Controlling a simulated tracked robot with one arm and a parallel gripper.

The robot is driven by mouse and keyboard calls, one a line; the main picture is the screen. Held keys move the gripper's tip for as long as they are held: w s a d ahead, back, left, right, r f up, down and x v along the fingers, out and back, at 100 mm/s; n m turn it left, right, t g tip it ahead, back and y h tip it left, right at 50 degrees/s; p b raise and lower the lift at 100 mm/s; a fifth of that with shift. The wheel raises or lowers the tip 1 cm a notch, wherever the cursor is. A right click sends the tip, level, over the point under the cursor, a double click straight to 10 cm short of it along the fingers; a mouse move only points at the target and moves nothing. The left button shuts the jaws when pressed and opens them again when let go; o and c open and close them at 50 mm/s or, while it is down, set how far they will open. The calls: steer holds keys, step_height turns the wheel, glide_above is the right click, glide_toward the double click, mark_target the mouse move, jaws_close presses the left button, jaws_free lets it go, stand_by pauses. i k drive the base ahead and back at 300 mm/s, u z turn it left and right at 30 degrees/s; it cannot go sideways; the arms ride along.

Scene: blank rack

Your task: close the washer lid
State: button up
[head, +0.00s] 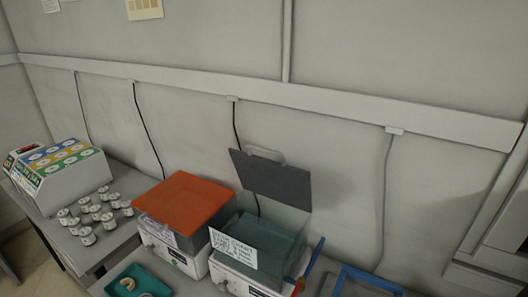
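A washer-like box (246,262) stands on the bench at the bottom centre, with clear greenish walls and a white text label on its front. Its dark grey lid (272,179) stands up, tilted open, at the back edge near the wall. A second box (170,245) to its left has an orange-red top (186,203) that lies flat over it. I cannot read the labels well enough to tell which box is named the washer. My gripper is not in view.
Several small white jars (95,215) and a white unit with coloured panels (60,177) stand at left. A teal tray (138,285) lies in front. A blue frame (370,281) and blue-red tool (311,263) are at right. Cables hang down the wall (345,175).

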mark_target(282, 183)
steer(key=k, duration=1.25)
steer(key=u, duration=0.3)
steer(key=i, duration=2.15)
steer(key=z, duration=0.55)
